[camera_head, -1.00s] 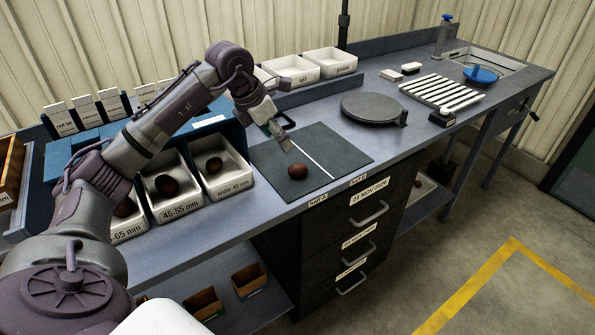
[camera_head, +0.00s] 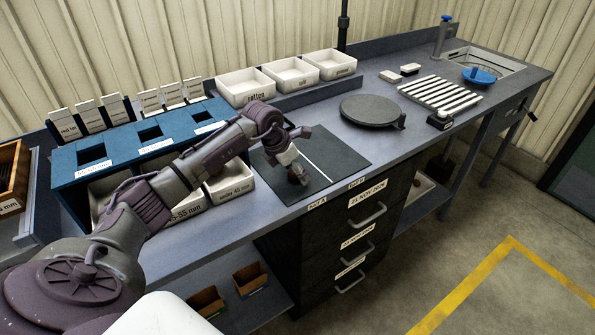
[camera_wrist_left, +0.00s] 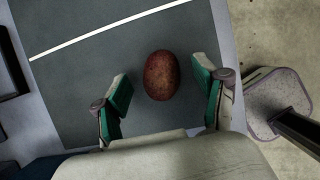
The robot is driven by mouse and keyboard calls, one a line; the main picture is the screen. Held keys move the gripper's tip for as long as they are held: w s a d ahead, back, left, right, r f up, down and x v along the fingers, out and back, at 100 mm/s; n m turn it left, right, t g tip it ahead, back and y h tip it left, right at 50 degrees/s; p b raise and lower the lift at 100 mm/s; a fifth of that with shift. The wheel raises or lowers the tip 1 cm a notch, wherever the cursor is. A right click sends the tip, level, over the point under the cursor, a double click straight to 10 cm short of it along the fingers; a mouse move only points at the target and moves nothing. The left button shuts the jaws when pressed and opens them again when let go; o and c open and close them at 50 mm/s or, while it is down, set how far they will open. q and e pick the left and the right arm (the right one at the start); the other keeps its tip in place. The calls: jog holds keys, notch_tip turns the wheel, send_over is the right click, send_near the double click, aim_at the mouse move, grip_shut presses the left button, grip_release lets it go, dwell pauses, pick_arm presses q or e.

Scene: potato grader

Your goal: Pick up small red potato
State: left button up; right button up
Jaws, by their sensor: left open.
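The small red potato (camera_wrist_left: 161,75) lies on the dark mat (camera_wrist_left: 75,115) in the left wrist view. It is reddish brown and oval, on the near side of the mat's white line. In the head view my left gripper (camera_head: 301,177) is low over the mat (camera_head: 335,150) and hides most or all of the potato. My right gripper is not in view.
White bins (camera_head: 230,183) marked by size stand under the blue sizing box (camera_head: 160,145), partly behind my arm. White trays (camera_head: 291,75), one labelled rotten, stand at the back. A round dark plate (camera_head: 371,111) and a white slatted rack (camera_head: 440,92) lie to the right.

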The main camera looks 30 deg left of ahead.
pick_arm(q)
jog(key=shift+w+f, duration=0.1)
jog(key=shift+f, duration=0.1)
jog(key=c, duration=1.2)
jog(key=shift+r, duration=0.1)
jog(key=shift+c, duration=0.2)
